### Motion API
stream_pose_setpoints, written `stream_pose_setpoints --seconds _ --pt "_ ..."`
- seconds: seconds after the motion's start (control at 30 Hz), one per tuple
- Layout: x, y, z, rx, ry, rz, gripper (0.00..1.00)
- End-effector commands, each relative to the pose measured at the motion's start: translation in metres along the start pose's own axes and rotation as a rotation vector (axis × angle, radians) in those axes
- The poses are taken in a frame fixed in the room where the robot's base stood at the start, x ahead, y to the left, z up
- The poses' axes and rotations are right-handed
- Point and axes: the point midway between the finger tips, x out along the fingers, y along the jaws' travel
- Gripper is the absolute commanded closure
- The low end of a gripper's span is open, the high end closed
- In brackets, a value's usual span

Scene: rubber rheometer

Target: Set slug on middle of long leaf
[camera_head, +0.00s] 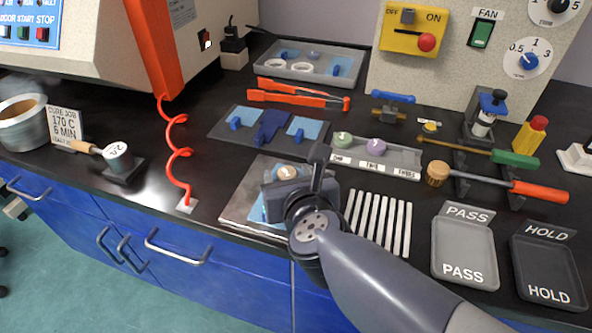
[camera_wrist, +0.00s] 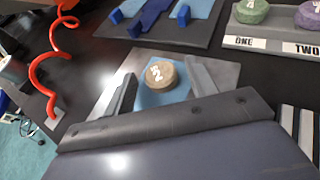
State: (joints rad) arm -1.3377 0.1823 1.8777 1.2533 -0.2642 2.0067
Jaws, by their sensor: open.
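A tan round slug (camera_wrist: 160,74) with a dark-on-white mark, too small to read surely, lies on a light blue leaf (camera_wrist: 163,97) on a grey plate (camera_wrist: 222,72). It also shows in the head view (camera_head: 287,172). My gripper (camera_wrist: 161,80) is open, its two fingers on either side of the slug, with gaps visible between. In the head view my gripper (camera_head: 288,180) hides much of the leaf and plate. A green slug (camera_head: 342,139) and a purple slug (camera_head: 376,145) sit in a labelled rack (camera_head: 390,172), whose THREE place looks empty.
A dark mat (camera_head: 222,131) behind holds blue leaves with tabs. Orange tongs (camera_head: 290,97) and a grey tray (camera_head: 268,68) lie farther back. White strips (camera_head: 380,222) and PASS (camera_head: 464,250) and HOLD (camera_head: 548,268) trays are right. A red coiled cord (camera_head: 180,152) hangs left.

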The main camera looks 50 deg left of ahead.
Motion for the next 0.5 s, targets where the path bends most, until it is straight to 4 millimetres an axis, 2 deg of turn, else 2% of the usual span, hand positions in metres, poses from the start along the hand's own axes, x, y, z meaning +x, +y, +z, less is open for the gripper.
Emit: stream_pose_setpoints --seconds 0.17,0.5 --pt "-0.009 0.000 0.005 -0.001 0.001 0.001 0.46" --pt "-0.077 0.001 0.008 0.000 -0.002 0.002 0.46"
